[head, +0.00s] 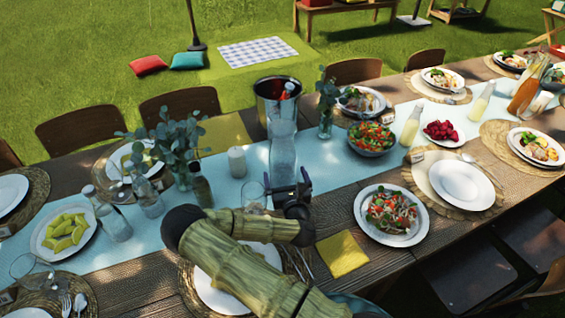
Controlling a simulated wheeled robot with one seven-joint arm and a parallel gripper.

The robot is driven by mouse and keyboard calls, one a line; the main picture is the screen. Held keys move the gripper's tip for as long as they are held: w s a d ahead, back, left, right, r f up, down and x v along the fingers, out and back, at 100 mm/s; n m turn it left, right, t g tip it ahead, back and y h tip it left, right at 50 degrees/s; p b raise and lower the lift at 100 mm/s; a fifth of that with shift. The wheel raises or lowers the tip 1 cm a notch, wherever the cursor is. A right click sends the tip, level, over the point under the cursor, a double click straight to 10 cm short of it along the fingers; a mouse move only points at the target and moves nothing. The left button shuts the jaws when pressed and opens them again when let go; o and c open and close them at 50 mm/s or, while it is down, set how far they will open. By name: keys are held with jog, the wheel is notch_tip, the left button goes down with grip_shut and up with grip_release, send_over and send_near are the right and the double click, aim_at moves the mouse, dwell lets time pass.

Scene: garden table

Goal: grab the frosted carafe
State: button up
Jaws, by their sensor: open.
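The frosted carafe (283,152), a tall pale bottle with a narrower neck, stands upright on the light blue runner (338,168) near the middle of the table. My gripper (287,183) is open at the lower front of the carafe, with one fingertip showing toward each side of it. The gripper hides the carafe's base. I cannot tell whether the fingers touch it or how far around it they reach.
A metal bucket (264,101) stands just behind the carafe. A drinking glass (254,197) is close at the gripper's left. A white candle (236,162), a dark small bottle (201,187) and a leafy vase (325,118) stand nearby. A salad plate (362,222) lies to the right.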

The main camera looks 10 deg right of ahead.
aim_at(285, 147)
jog(key=shift+w, duration=0.25)
jog(key=shift+w, duration=0.1)
jog(key=w, duration=0.2)
jog(key=w+p, duration=0.1)
jog(key=w, duration=0.2)
jog(key=shift+d+f, duration=0.15)
jog(key=shift+f, duration=0.05)
dwell(0.4)
jog(key=c, duration=1.5)
jog(key=shift+c, duration=0.5)
jog(key=shift+r, duration=0.2)
jog(key=shift+r, duration=4.85)
